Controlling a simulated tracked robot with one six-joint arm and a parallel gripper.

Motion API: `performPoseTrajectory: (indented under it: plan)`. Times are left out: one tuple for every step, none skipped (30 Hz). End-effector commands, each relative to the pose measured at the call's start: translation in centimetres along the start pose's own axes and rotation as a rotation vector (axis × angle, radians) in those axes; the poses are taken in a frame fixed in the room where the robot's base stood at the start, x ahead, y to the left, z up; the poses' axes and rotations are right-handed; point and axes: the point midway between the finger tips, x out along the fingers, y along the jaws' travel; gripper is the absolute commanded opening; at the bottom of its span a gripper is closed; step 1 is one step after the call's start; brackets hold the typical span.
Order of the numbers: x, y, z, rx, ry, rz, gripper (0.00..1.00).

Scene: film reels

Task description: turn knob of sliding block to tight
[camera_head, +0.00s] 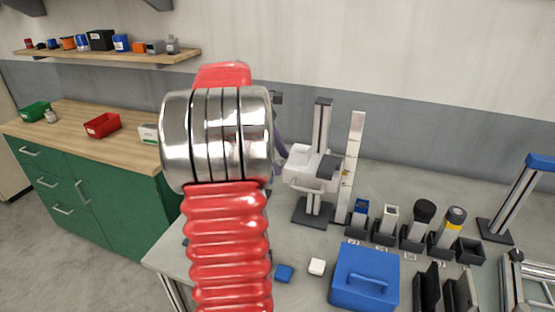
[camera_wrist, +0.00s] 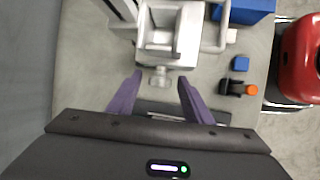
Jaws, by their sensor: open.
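The sliding block (camera_head: 312,168) is a white and grey block on an upright metal column (camera_head: 322,130) with a dark base, in the middle of the head view. In the wrist view the block (camera_wrist: 165,30) is at the top centre. A small pale knob (camera_wrist: 160,77) sticks out of its near side. My gripper (camera_wrist: 160,79) has two purple fingers, set apart on either side of the knob in the picture, with visible gaps. I cannot tell its exact depth against the fingertips. In the head view my red arm hides most of the gripper and the knob.
A white upright scale (camera_head: 353,165) stands just right of the column. A blue box (camera_head: 366,275), a blue cube (camera_head: 284,273) and a white cube (camera_head: 317,266) lie in front. Several dark holders with tools stand to the right. An orange-capped item (camera_wrist: 250,89) lies right of the gripper.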

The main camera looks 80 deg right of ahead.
Motion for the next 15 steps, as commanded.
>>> performPoseTrajectory:
  plan:
    - [0.21, -0.01, 0.01, 0.0, 0.0, 0.0, 0.46]
    - [0.28, -0.01, 0.0, 0.0, 0.0, 0.0, 0.46]
    - [0.33, -0.02, 0.0, 0.0, 0.0, 0.0, 0.46]
    - [0.34, -0.02, 0.0, 0.0, 0.0, 0.0, 0.46]
    - [0.34, -0.02, -0.01, 0.0, 0.0, 0.0, 0.46]
    - [0.33, -0.02, -0.01, 0.0, 0.0, 0.0, 0.46]
    - [0.32, -0.02, -0.01, 0.0, 0.0, 0.0, 0.46]
    - [0.32, -0.02, -0.01, 0.0, 0.0, 0.0, 0.46]
    - [0.31, -0.02, -0.01, 0.0, 0.0, 0.0, 0.46]
    - [0.31, -0.02, -0.01, 0.0, 0.0, 0.0, 0.45]
    - [0.3, -0.02, -0.01, 0.0, 0.0, 0.0, 0.43]
    - [0.3, -0.02, -0.01, 0.0, 0.0, 0.0, 0.4]
    - [0.29, -0.02, -0.01, 0.0, 0.0, 0.0, 0.38]
    - [0.29, -0.02, -0.01, 0.0, 0.0, 0.0, 0.36]
    - [0.29, -0.02, -0.02, 0.0, 0.0, 0.0, 0.33]
